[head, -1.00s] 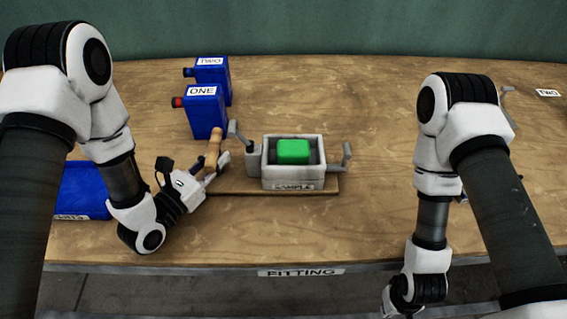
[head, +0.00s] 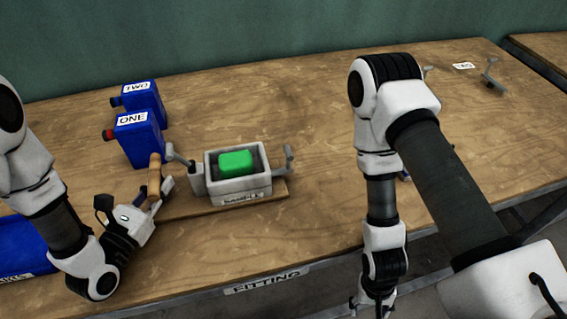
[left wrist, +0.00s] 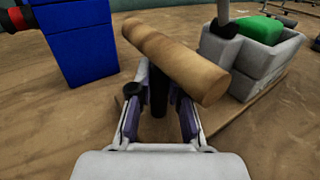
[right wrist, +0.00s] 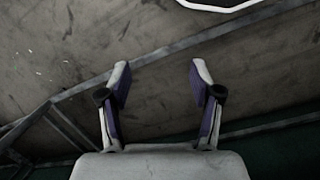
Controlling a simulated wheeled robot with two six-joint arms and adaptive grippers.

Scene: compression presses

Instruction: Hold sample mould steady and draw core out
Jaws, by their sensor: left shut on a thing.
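The sample mould (head: 238,190) is a grey open-topped box with a SAMPLE label, upright on a thin wooden board (head: 180,211). A green block (head: 236,161) sits in its top; it also shows in the left wrist view (left wrist: 262,27). Grey cranked arms stand at its left (head: 180,154) and right (head: 289,158) ends. My left gripper (left wrist: 160,95) is shut on the dark stem below a wooden bar handle (left wrist: 178,58), left of the mould. The handle also shows in the head view (head: 154,176). My right gripper (right wrist: 157,85) is open and empty, low in front of the table.
Blue cans ONE (head: 137,140) and TWO (head: 146,98) stand behind the handle. A blue tray (head: 22,240) lies at far left. A white label (head: 463,66) and a grey bracket (head: 493,76) are at far right. The tabletop right of the mould is partly hidden by my right arm.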

